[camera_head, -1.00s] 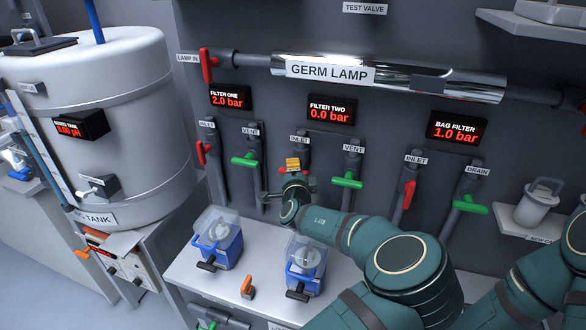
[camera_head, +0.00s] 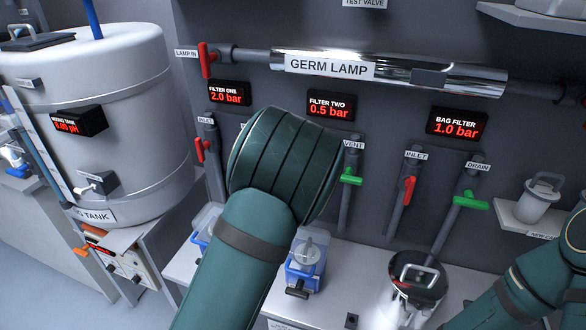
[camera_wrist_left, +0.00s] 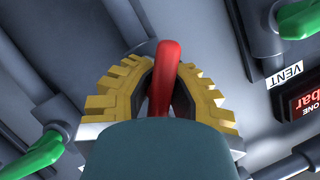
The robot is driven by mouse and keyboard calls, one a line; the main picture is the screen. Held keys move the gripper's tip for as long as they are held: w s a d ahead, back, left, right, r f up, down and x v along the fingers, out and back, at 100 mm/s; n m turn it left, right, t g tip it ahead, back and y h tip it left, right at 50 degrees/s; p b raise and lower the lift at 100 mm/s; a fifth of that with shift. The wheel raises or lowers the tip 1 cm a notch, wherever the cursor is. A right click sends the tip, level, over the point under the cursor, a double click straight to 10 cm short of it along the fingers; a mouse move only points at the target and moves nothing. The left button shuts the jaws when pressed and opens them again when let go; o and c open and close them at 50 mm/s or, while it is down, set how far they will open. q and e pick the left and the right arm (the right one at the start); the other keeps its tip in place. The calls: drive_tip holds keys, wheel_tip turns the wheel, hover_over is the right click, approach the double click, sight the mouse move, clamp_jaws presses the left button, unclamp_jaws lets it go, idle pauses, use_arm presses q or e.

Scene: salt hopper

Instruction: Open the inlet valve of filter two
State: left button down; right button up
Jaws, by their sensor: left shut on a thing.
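My left gripper (camera_wrist_left: 160,95) is shut on a red valve handle (camera_wrist_left: 165,70), with its yellow ribbed fingers on both sides of it. In the head view my own arm hides the gripper, this handle and the filter two inlet label. The filter two display (camera_head: 330,108) reads 0.5 bar. The green filter two vent handle (camera_head: 351,177) lies across its pipe, right of my arm. My right arm shows at the right edge of the head view; its gripper is out of view.
The red filter one inlet handle (camera_head: 200,150) is left of my arm. The bag filter has a red inlet handle (camera_head: 409,190) and a green drain handle (camera_head: 470,202). The germ lamp tube (camera_head: 400,76) runs above. A blue filter housing (camera_head: 304,272) stands on the bench.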

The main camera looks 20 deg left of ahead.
use_arm(q)
drive_tip(key=shift+d+f+n+g+h+b, duration=0.15)
drive_tip(key=shift+n+h+b, duration=0.7)
drive_tip(key=shift+n+b, duration=0.65)
drive_tip(key=shift+d+f+n+g+h+b, duration=0.15)
drive_tip(key=shift+n+h+b, duration=0.8)
drive_tip(key=shift+b, duration=1.05)
drive_tip(key=c, duration=0.9)
unclamp_jaws()
drive_tip(key=shift+s+a+r, duration=0.1)
drive_tip(key=shift+r, duration=0.1)
drive_tip(key=shift+c, duration=0.2)
drive_tip(key=v, duration=1.2)
